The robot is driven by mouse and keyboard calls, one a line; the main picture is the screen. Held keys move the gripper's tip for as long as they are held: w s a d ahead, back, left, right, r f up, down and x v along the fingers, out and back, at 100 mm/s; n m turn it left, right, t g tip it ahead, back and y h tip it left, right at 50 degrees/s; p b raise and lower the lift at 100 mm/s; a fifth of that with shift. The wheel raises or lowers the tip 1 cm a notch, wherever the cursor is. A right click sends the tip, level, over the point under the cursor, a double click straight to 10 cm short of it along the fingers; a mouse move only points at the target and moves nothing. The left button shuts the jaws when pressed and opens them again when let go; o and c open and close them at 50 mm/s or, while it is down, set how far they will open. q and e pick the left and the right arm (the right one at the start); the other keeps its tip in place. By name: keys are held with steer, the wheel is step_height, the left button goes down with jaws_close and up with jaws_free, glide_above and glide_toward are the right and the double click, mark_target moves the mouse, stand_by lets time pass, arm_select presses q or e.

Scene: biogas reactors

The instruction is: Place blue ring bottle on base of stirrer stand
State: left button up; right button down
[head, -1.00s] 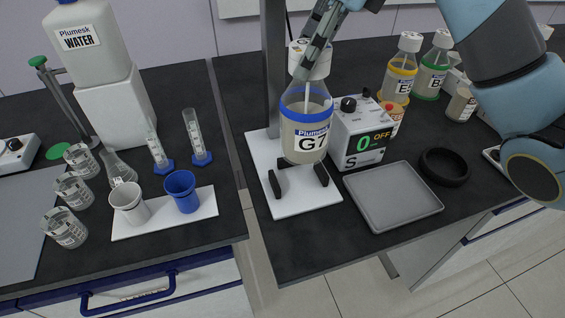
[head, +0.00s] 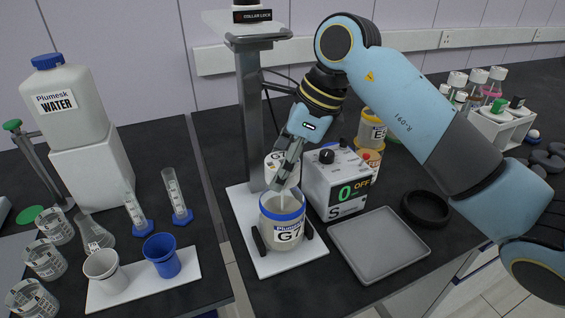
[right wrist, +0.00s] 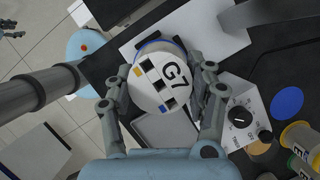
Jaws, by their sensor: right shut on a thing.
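The blue ring bottle (head: 287,222), labelled G7, is upright over the white base plate (head: 295,267) of the stirrer stand. Its lower end is between the two black side pads of the base. It looks down at the base, but I cannot tell whether it bears on it. My right gripper (head: 284,168) is shut on the bottle's white cap from above. In the right wrist view my right gripper's fingers (right wrist: 164,84) sit on both sides of the cap top (right wrist: 165,68). The stand's grey column (head: 254,120) rises behind the bottle.
The control box (head: 338,183), reading 0 OFF, stands close right of the bottle. A grey tray (head: 378,245) and a black ring (head: 427,207) lie further right. Bottle E (head: 373,130) is behind the box. A gap separates the left bench with beakers and cups (head: 162,258).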

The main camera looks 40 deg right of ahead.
steer(key=c, duration=0.9)
jaws_free()
steer(key=shift+f, duration=0.15)
steer(key=o, duration=0.4)
steer(key=shift+o, duration=0.2)
steer(key=shift+r, duration=0.2)
steer(key=b+v, duration=0.1)
steer(key=v, duration=1.1)
steer(key=shift+b, duration=0.3)
